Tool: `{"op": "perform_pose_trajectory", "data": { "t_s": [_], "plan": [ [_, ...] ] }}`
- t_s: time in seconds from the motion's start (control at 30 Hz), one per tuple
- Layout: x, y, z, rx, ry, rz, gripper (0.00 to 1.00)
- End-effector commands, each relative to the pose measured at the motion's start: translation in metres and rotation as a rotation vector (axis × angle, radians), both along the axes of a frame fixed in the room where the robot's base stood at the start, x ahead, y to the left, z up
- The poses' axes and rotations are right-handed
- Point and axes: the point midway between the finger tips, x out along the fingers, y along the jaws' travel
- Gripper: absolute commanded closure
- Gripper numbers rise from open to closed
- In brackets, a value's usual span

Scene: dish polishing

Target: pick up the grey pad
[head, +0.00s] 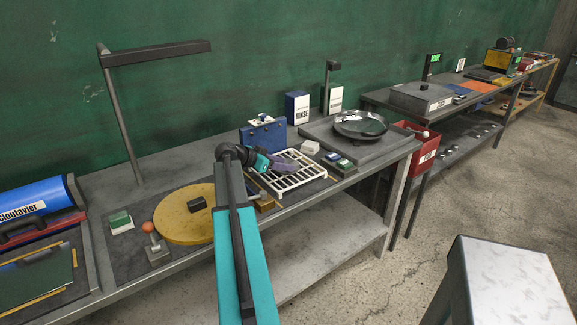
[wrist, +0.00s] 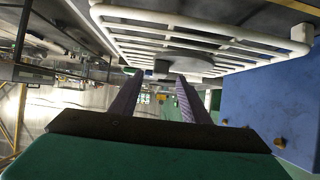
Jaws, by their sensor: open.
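My gripper (head: 284,163) has purple fingers and is over the white wire rack (head: 312,168) on the near bench. In the wrist view, the two fingers of my gripper (wrist: 158,80) stand apart with nothing clearly held between them. The rack also shows in the wrist view (wrist: 130,14), with a grey rounded shape (wrist: 190,63) by its bars; I cannot tell what that is. A pale grey block (head: 310,147) sits just behind the rack, right of my gripper. I cannot tell which is the grey pad.
A blue box (head: 263,136) stands behind my gripper. A dark dish (head: 361,124) lies on a grey tray to the right. Green and blue pads (head: 340,162) lie right of the rack. A lamp post (head: 122,120) and the yellow disc (head: 172,220) are to the left.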

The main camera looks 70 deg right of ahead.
Motion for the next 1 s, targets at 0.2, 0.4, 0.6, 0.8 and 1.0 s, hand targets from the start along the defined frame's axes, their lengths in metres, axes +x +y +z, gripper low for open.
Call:
{"op": "perform_pose_trajectory", "data": {
  "t_s": [0.2,0.4,0.6,0.8,1.0],
  "plan": [
    [-0.014,-0.019,-0.009,0.000,0.000,0.000,0.58],
    [-0.018,-0.025,-0.014,-0.002,-0.001,0.000,0.58],
    [-0.018,-0.024,-0.014,-0.002,-0.001,0.000,0.58],
    [-0.017,-0.024,-0.014,-0.001,-0.001,0.002,0.58],
    [-0.017,-0.024,-0.014,-0.001,-0.001,0.002,0.75]
  ]
}}
